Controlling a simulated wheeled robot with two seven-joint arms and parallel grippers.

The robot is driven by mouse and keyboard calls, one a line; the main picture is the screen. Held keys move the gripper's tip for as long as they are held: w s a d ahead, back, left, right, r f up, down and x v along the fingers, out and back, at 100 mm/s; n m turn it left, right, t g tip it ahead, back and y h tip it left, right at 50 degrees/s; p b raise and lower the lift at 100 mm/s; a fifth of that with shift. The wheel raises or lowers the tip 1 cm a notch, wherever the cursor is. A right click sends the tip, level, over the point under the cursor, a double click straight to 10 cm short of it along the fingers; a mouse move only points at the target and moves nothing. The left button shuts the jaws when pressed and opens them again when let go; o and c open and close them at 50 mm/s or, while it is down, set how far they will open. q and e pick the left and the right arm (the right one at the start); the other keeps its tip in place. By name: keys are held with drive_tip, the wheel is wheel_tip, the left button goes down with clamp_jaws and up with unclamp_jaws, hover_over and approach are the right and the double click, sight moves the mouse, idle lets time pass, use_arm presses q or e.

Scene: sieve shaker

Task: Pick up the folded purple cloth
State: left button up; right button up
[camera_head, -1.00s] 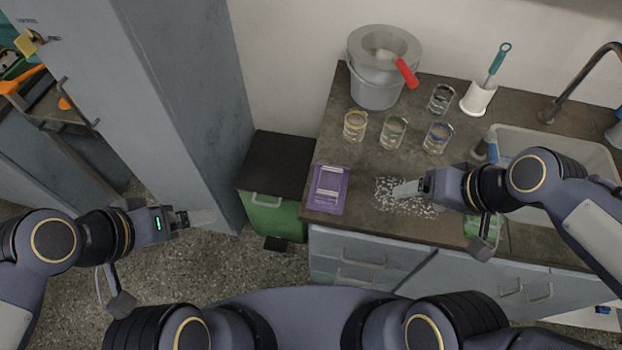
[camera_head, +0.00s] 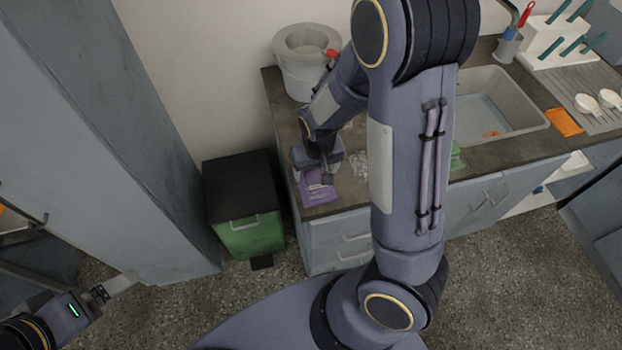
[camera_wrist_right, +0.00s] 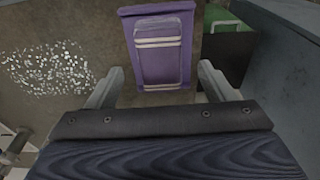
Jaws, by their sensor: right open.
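The folded purple cloth (camera_head: 317,188) lies flat near the left end of the counter. In the right wrist view the cloth (camera_wrist_right: 159,50) shows pale stripes across it. My right gripper (camera_wrist_right: 158,83) is open, with one finger at each side of the cloth's near end and nothing held between them. In the head view my right gripper (camera_head: 322,172) is over the cloth's far part and hides some of it. I cannot tell whether the fingers touch the counter. My left gripper (camera_head: 118,285) is at the lower left, away from the counter; its jaws are unclear.
White granules (camera_wrist_right: 45,70) are scattered on the counter beside the cloth. A grey bucket (camera_head: 303,75) stands at the back. A green bin (camera_head: 250,236) stands left of the counter. A sink (camera_head: 500,108) is to the right. My right arm hides the counter's middle.

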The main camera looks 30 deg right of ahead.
sight(315, 175)
drive_tip(key=f, duration=0.2)
drive_tip(key=w+f, duration=0.1)
drive_tip(key=f, duration=0.1)
drive_tip(key=shift+w+d+f, duration=0.1)
drive_tip(key=shift+d+f, duration=0.05)
drive_tip(key=shift+f, duration=0.25)
drive_tip(key=c, duration=1)
drive_tip(key=shift+c, duration=0.2)
drive_tip(key=shift+r, duration=0.15)
drive_tip(key=shift+r, duration=0.5)
drive_tip(key=s+r, duration=0.1)
drive_tip(key=r, duration=0.1)
drive_tip(key=s+r+p, duration=0.1)
drive_tip(key=r, duration=0.2)
drive_tip(key=s+r, duration=0.2)
drive_tip(key=shift+r, duration=0.2)
drive_tip(key=s+r+p, duration=0.4)
drive_tip(key=s, duration=0.6)
drive_tip(key=shift+r, duration=0.2)
drive_tip(key=shift+d, duration=0.1)
